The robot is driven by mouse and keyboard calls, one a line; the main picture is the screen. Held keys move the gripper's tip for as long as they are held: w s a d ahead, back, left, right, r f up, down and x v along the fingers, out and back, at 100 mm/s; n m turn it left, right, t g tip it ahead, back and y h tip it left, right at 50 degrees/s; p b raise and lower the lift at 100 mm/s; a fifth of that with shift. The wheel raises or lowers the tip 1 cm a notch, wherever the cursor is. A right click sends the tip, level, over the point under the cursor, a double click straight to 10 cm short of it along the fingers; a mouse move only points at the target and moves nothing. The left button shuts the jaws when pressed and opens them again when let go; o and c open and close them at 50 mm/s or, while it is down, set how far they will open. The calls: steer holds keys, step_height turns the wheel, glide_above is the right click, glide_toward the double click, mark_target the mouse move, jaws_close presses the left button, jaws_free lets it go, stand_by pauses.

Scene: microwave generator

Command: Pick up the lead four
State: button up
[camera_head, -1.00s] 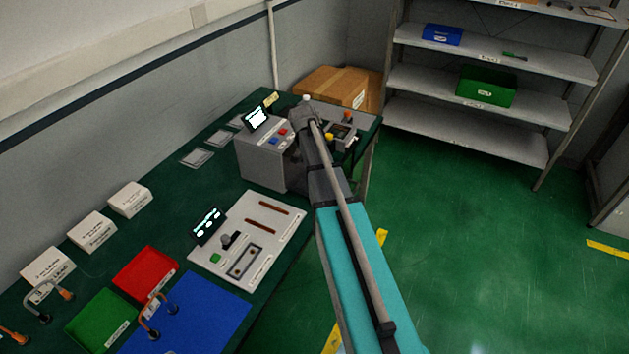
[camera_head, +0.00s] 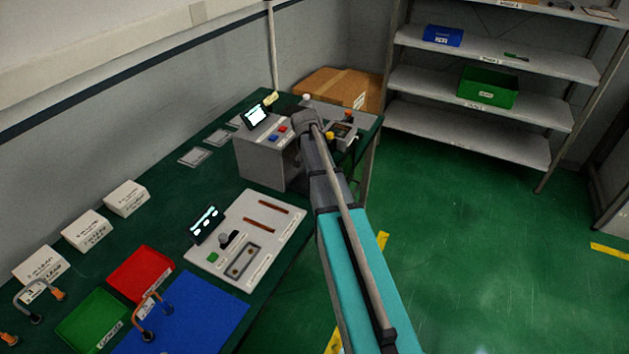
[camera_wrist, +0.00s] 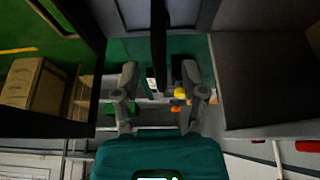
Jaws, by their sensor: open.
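Several looped leads with orange ends lie at the lower left of the head view. One lead (camera_head: 38,298) is by the white blocks, another lead (camera_head: 148,316) is over the blue mat, and the end of a further lead (camera_head: 8,338) shows at the left edge. I cannot tell which is lead four. My gripper (camera_wrist: 162,95) is open, with nothing seen between its fingers in the wrist view. In the head view my arm reaches to the grey machine (camera_head: 262,165), far from the leads, and its fingers are hidden there.
A cardboard box (camera_head: 335,88) is behind. Shelves (camera_head: 490,125) stand right; green floor is clear.

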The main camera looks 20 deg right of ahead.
steer(key=shift+b+x, duration=0.45)
steer(key=shift+x, duration=0.35)
jaws_close()
